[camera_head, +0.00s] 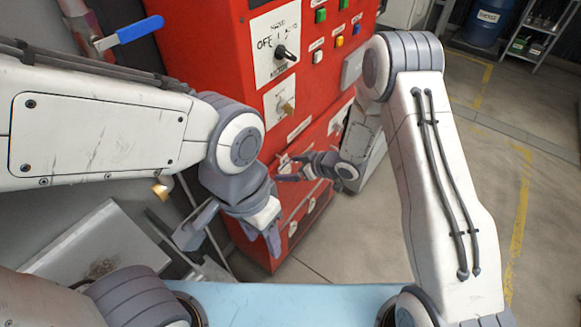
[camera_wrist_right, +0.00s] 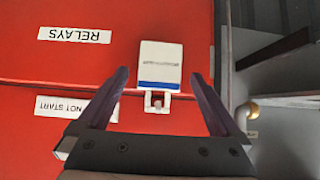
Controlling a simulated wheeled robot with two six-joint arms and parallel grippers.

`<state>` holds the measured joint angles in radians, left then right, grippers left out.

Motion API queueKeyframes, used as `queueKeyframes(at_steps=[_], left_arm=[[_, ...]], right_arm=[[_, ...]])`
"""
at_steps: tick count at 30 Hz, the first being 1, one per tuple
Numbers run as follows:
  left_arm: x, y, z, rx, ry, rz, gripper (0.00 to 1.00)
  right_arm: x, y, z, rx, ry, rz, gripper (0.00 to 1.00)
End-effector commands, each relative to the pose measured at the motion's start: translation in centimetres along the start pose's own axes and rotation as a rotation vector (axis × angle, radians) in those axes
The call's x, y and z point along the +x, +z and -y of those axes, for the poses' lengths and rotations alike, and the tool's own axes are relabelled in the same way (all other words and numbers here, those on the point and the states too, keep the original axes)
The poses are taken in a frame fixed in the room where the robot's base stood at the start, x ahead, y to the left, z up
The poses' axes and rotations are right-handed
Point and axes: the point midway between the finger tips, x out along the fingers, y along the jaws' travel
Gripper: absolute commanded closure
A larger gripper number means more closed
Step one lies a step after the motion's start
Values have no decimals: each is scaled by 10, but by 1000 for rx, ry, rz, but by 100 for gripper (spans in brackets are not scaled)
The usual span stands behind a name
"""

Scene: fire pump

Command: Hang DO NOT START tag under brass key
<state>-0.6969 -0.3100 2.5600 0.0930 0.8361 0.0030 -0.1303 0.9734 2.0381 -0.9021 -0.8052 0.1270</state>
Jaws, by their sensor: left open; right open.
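A white tag (camera_wrist_right: 160,60) with a blue band hangs against the red cabinet front in the right wrist view, where the picture is upside down. A white hook-like bracket (camera_wrist_right: 157,101) shows at its blue end. My right gripper (camera_head: 285,170) is open, its fingers on either side of the tag in the wrist view; I cannot tell whether they touch it. A brass key (camera_head: 286,106) sits on a white plate on the cabinet, above my right gripper in the head view. My left gripper (camera_head: 233,236) is open and empty, pointing down left of the cabinet's lower part.
The red cabinet (camera_head: 205,45) has a black selector switch (camera_head: 285,52) and coloured buttons. A NOT START label (camera_wrist_right: 66,107) and a RELAYS label (camera_wrist_right: 74,35) show beside the tag. A blue-handled valve (camera_head: 138,29) is at upper left. The floor (camera_head: 345,240) is clear.

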Motion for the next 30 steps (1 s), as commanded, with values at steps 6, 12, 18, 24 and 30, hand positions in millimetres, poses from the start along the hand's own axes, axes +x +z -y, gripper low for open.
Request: queueKeyframes(at_steps=[6,12,18,24,30], left_arm=[[9,0,1,0,0,0,50],[16,1,1,1,0,0,50],[19,1,1,1,0,0,50],[19,1,1,1,0,0,50],[20,1,2,1,0,0,50]], right_arm=[[-26,1,-2,1,4,-2,0],[-67,0,-2,1,6,-2,0],[-96,0,-1,0,3,-1,0],[-104,0,0,0,0,0,0],[-105,-6,-2,-15,36,36,0]])
